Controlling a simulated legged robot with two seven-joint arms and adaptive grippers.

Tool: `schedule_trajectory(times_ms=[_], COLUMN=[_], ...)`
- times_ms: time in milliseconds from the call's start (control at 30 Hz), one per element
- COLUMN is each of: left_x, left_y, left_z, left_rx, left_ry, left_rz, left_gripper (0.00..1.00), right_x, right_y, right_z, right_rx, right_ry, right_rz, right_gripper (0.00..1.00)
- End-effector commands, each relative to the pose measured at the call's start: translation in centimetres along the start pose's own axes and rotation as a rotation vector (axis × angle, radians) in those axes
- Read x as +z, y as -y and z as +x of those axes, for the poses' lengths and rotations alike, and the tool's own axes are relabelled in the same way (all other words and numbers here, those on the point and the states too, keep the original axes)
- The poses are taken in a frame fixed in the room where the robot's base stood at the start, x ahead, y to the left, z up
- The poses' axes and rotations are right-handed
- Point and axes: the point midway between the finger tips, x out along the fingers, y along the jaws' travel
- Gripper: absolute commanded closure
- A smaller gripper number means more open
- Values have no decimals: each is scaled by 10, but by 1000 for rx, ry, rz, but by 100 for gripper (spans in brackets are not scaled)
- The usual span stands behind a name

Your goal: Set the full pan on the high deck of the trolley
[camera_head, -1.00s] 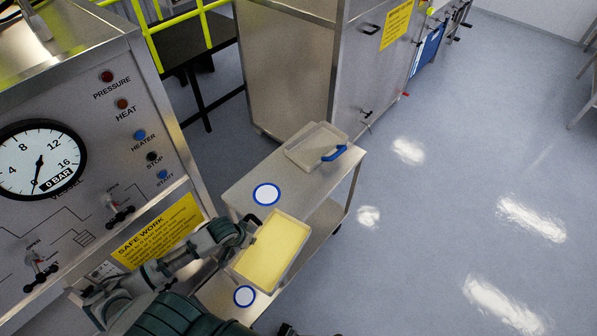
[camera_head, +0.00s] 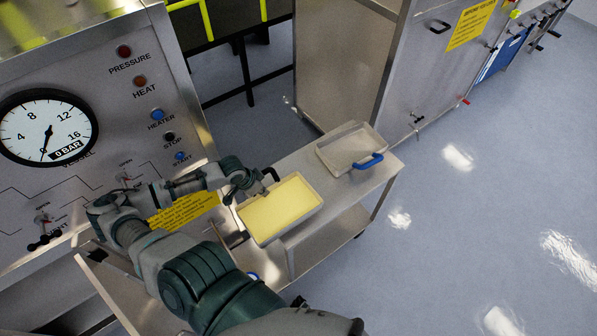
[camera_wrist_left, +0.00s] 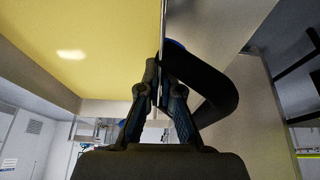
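The full pan (camera_head: 280,211), pale and filled with a flat yellow mass, is at the near left end of the trolley's high deck (camera_head: 302,165), roughly level. It covers the deck there; whether it touches the deck I cannot tell. My left gripper (camera_head: 267,180) is at the pan's far left corner, by its black handle. In the left wrist view the fingers (camera_wrist_left: 155,95) are closed together at the handle (camera_wrist_left: 215,85), with the yellow underside or filling (camera_wrist_left: 80,45) at upper left. My right gripper is not in view.
An empty pan (camera_head: 350,147) with a blue handle (camera_head: 367,161) sits at the far end of the high deck. A blue-ringed disc (camera_head: 253,276) shows partly behind my arm, lower down. The gauge panel (camera_head: 110,130) stands close on the left. Open floor (camera_head: 470,230) lies right.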

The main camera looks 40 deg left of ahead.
Motion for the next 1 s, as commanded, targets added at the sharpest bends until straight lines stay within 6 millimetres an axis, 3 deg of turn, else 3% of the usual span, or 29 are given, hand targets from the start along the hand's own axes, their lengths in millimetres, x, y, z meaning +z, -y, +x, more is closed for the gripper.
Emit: schedule_trajectory(times_ms=[100,200,533,700,867,1000], left_x=[-20,-33,-83,-103,-107,-99], left_y=[9,14,32,39,41,41], left_z=[12,18,43,53,58,74], left_rx=[-1,0,2,1,1,4], left_ry=[-6,-7,-7,-4,1,2], left_rz=[-2,-4,-5,-4,-1,-3], left_gripper=[100,100,100,100,100,100], right_x=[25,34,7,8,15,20], right_y=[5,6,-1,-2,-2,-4], right_z=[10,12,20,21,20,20], right_rx=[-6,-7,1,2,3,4], right_ry=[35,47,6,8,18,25], right_rz=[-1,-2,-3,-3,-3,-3], right_gripper=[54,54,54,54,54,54])
